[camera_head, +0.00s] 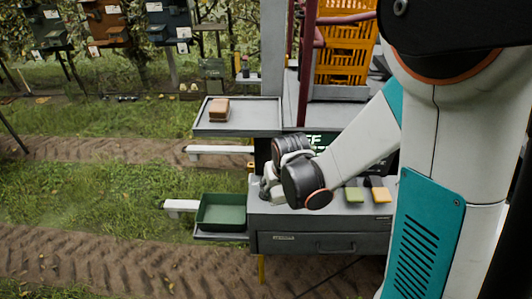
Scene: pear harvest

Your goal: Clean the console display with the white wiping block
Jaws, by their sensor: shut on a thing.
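The console display (315,141) is a dark screen with bright greenish lettering. My forearm and wrist hide most of it. My gripper (268,187) is low at the left end of the grey console top (330,212), below and left of the display. It is shut, with its fingers mostly hidden behind my wrist. What it holds is too small and covered to make out clearly; no white wiping block shows elsewhere on the console.
A green bin (221,225) stands left of the console. A grey tray (255,122) with a brown block (219,109) is above it. An orange crate (345,50) stands behind. A drawer front (320,243) is below the console top. Grass and soil lie left.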

